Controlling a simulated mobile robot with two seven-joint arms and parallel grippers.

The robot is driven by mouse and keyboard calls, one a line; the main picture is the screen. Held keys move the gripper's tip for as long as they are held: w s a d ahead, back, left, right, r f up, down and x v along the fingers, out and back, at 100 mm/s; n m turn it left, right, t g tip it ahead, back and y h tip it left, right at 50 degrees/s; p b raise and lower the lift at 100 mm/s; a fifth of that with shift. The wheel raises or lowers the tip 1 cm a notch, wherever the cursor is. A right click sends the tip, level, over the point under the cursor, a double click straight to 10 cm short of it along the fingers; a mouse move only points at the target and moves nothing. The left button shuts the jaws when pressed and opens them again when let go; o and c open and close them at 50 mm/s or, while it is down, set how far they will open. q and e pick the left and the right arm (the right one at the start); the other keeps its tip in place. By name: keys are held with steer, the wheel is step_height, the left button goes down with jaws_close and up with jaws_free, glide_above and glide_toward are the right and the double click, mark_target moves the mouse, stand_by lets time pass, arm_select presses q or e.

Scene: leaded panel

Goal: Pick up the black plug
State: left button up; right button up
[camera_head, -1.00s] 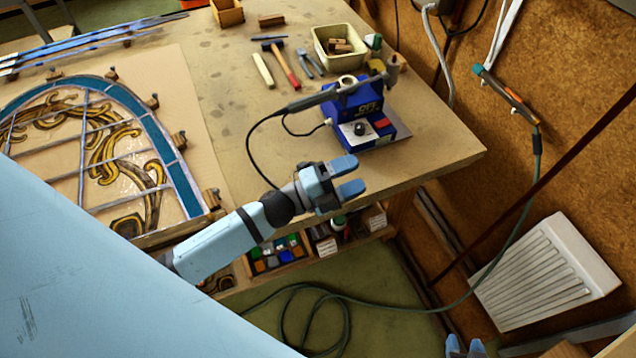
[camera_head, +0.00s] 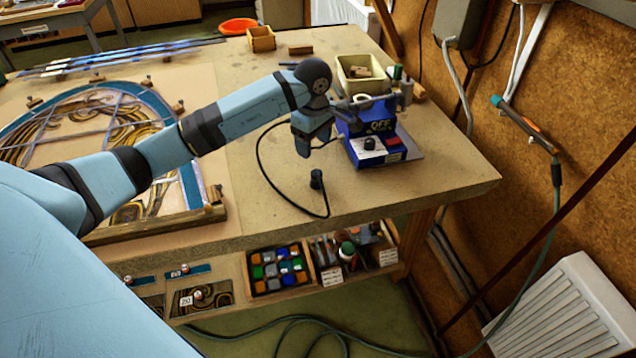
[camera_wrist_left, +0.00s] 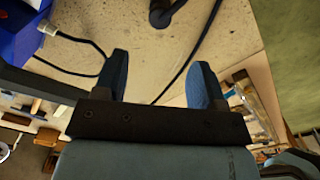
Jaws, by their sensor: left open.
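The black plug (camera_head: 316,180) stands on the bench top, left of and in front of the blue soldering station, with a dark cable running from its area. In the left wrist view the plug (camera_wrist_left: 161,14) is at the top edge, partly cut off, beyond the fingertips. My left gripper (camera_head: 314,148) is open and empty, pointing down above the bench, farther back in the head view than the plug. In the left wrist view its two blue fingers (camera_wrist_left: 160,75) are apart with bare bench between them, apart from the cable. My right gripper is out of view.
The blue soldering station (camera_head: 376,148) stands behind and right of the plug, near my left gripper. The leaded panel (camera_head: 75,135) lies on the left. A cream bin (camera_head: 361,88) stands behind. The bench around the plug is mostly clear, with its front edge close.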

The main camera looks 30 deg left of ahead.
mark_target(315, 171)
arm_select(q)
step_height(315, 171, down, 6)
steer(key=shift+f+p, duration=0.25)
steer(key=shift+p, duration=0.05)
steer(key=shift+d+f+p, duration=0.2)
steer(key=shift+f+p, duration=0.45)
steer(key=shift+f, duration=2)
steer(key=c, duration=1)
